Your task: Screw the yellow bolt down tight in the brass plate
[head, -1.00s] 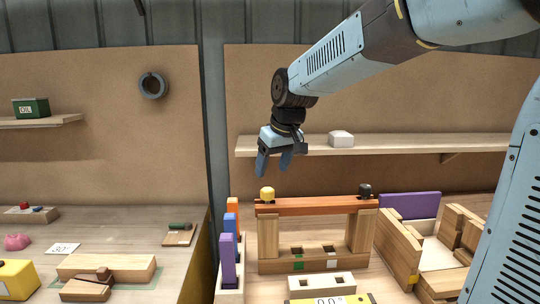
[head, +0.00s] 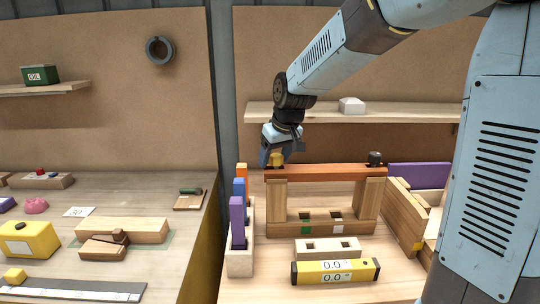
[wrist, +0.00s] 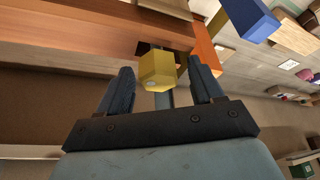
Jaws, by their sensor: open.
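The yellow bolt (head: 277,160) stands at the left end of the orange-brown beam (head: 322,172), which rests on two wooden posts. Its six-sided head (wrist: 157,70) shows large in the wrist view. My gripper (head: 274,157) is at the bolt from above. In the wrist view my gripper (wrist: 162,88) is open, with one finger on each side of the bolt head and a gap visible on both sides. I cannot pick out a separate brass plate; the bolt's shank and seat are mostly hidden.
A black bolt (head: 375,158) stands at the beam's right end. A rack with purple, blue and orange blocks (head: 238,225) stands close on the left. A yellow level (head: 335,272) lies in front. A shelf (head: 400,113) runs behind the arm.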

